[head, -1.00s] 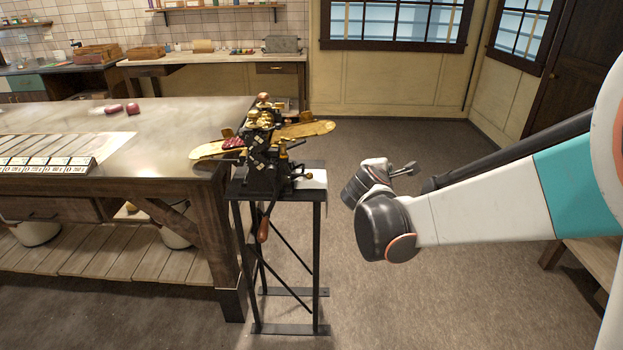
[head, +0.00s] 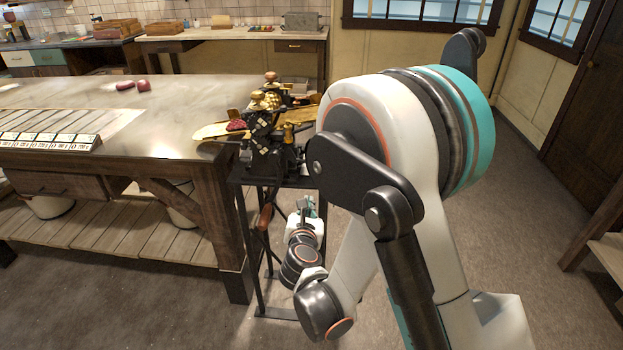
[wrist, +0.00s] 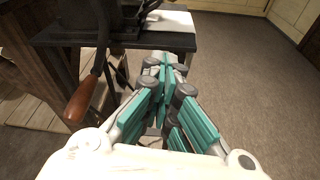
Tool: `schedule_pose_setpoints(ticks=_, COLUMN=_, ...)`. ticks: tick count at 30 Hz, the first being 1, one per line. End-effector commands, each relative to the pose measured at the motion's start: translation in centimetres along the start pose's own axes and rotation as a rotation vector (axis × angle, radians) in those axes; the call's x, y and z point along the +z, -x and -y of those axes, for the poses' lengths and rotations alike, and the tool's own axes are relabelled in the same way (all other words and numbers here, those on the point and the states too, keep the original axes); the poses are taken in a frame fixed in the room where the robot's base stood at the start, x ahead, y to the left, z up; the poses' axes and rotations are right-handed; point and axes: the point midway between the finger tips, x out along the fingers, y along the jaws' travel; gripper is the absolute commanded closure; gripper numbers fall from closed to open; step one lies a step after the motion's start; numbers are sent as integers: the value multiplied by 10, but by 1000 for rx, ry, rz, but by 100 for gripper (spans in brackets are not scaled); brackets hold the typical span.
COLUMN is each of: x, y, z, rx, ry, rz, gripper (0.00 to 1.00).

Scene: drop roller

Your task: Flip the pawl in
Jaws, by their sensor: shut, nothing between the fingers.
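The drop roller machine (head: 268,125), black with brass knobs, stands on a narrow black metal stand (head: 248,181). I cannot make out the pawl on it in either view. A crank with a wooden handle (head: 266,216) hangs down at its front; the handle also shows in the wrist view (wrist: 84,99). My gripper (head: 307,203) points up below the stand's top, right of the handle and apart from it. In the wrist view my gripper (wrist: 165,62) has its teal fingers shut and empty. My arm hides the machine's right side in the head view.
A wooden workbench (head: 180,135) stands close on the left, with two red pieces (head: 134,86) and a row of labelled plates (head: 50,140) on it. A white sheet (wrist: 170,21) lies on the stand's top. Open floor (wrist: 250,75) lies to the right.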

Motion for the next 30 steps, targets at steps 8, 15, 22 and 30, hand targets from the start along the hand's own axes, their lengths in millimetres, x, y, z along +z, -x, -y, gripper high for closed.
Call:
schedule_pose_setpoints(ticks=8, x=1, y=-3, z=0, rx=-1, ry=-3, rz=0, gripper=100)
schedule_pose_setpoints(ticks=15, x=4, y=-26, z=0, rx=-3, ry=-5, rz=0, gripper=100)
schedule_pose_setpoints(ticks=22, x=-2, y=-74, z=2, rx=-3, ry=-5, rz=0, gripper=100)
schedule_pose_setpoints(ticks=30, x=16, y=-105, z=1, rx=-2, ry=-4, rz=0, gripper=100)
